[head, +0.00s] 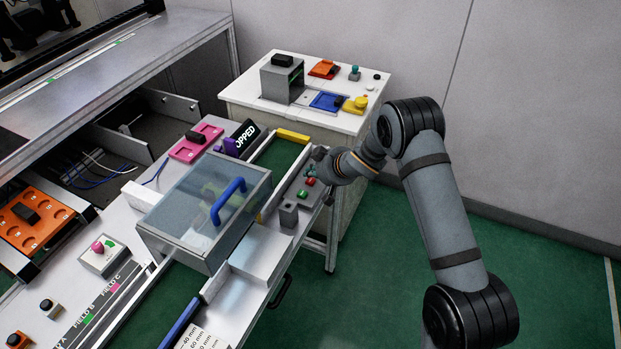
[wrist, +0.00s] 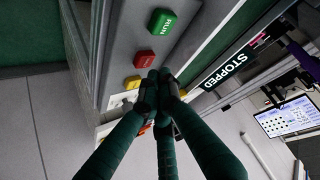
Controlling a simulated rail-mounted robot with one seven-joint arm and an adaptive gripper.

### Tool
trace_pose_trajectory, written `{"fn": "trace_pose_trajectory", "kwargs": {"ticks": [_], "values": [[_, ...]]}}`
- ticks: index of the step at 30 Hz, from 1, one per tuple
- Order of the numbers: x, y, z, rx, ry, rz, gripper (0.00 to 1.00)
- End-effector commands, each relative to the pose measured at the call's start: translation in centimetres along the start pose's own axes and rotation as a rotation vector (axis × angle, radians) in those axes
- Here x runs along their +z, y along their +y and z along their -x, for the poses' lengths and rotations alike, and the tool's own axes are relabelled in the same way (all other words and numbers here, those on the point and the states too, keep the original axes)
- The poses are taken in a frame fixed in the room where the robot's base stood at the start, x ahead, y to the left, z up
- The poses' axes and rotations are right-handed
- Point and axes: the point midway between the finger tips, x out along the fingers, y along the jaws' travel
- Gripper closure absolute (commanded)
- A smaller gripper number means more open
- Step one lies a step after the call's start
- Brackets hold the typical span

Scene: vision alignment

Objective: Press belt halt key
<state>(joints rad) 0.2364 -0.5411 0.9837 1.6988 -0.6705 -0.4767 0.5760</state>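A red key (wrist: 144,59) sits on a grey control panel (wrist: 185,50), between a green RUN key (wrist: 162,22) and a yellow key (wrist: 133,82). In the head view the red key (head: 310,181) and green key (head: 303,193) show on the panel beside the belt. My gripper (wrist: 157,84) has its dark fingertips together, with nothing seen between them. In the wrist view the tips appear just below the red key and right of the yellow one; contact cannot be told. In the head view my gripper (head: 319,163) is over the panel's far end, partly hidden by my wrist.
A sign reading STOPPED (wrist: 228,70) stands across the belt. A clear-lidded box with a blue handle (head: 229,200) covers the near belt. A white side table (head: 335,118) with several coloured items stands behind my gripper. Open green floor (head: 360,270) lies to the right.

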Motion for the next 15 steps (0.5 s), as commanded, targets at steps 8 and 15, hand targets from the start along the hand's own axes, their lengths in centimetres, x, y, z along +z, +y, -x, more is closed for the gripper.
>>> {"fn": "trace_pose_trajectory", "kwargs": {"ticks": [8,15], "values": [[-0.1,0.0,0.1,0.0,0.0,0.0,1.0],[-1.6,0.0,1.6,0.0,0.0,0.0,1.0]]}}
